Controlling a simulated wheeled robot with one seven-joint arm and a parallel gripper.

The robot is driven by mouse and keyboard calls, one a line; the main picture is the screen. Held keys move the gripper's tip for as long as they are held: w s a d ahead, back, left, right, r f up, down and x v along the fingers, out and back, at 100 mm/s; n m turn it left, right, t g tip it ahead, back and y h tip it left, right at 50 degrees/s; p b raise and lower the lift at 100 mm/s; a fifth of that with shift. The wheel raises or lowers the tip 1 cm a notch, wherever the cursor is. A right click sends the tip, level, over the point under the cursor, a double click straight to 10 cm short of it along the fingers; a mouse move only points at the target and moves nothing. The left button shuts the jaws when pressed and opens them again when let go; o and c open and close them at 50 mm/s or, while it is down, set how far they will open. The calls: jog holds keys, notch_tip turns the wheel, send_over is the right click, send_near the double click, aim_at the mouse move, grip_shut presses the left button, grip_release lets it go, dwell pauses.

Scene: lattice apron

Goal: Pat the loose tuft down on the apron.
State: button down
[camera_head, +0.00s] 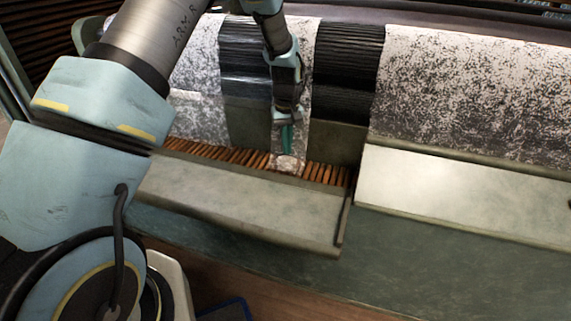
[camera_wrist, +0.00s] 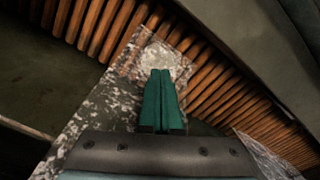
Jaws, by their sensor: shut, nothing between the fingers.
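The loose tuft (camera_head: 287,164) is a small pale, speckled lump at the lower end of a narrow mottled strip, over the row of orange-brown slats. It also shows in the wrist view (camera_wrist: 158,60) as a round whitish patch just beyond my fingertips. My gripper (camera_head: 286,150) points down just above the tuft, its green fingers closed together and empty. In the wrist view the closed fingers (camera_wrist: 160,75) overlap the tuft's near edge. I cannot tell whether they touch it. The apron appears to be the slatted band (camera_head: 232,154).
A pale flat ledge (camera_head: 240,203) lies in front of the slats, with another pale panel (camera_head: 450,190) to the right. Wide mottled rolls (camera_head: 470,95) and black ribbed bands (camera_head: 348,70) stand behind and beside my gripper. My arm covers the left side.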

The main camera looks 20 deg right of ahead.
jog(key=shift+f+b, duration=0.3)
jog(key=shift+f, duration=0.55)
jog(key=shift+r, duration=0.2)
dwell(0.4)
notch_tip(320, 180, up, 8)
jog(key=p, duration=0.6)
jog(key=shift+f, duration=0.15)
jog(key=shift+a, duration=0.1)
dwell(0.4)
